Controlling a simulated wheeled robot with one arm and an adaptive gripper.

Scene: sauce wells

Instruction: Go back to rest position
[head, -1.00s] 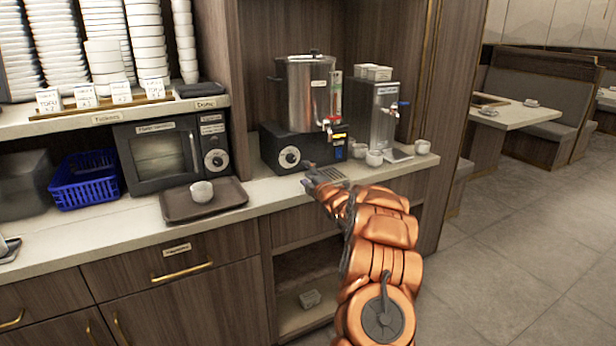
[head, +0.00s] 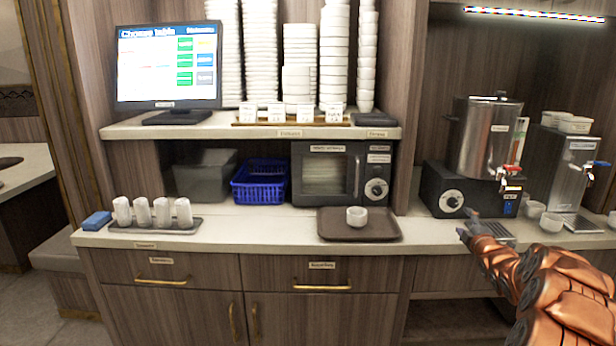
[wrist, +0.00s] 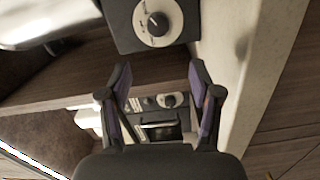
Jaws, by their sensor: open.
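My gripper (head: 468,228) is at the right in the head view, in front of the counter near the urn's black base. In the wrist view my gripper (wrist: 160,85) shows two fingers spread apart with nothing between them. My copper arm reaches in from the lower right of the head view. A white cup (head: 357,216) stands on a brown tray (head: 335,232) on the counter, left of my gripper and apart from it.
A steel urn (head: 484,135) on a black dial base (head: 450,192) and a smaller dispenser (head: 560,165) stand at the right. A microwave (head: 325,172), blue basket (head: 258,182) and tray of white cups (head: 155,226) lie left. Floor shows at lower left.

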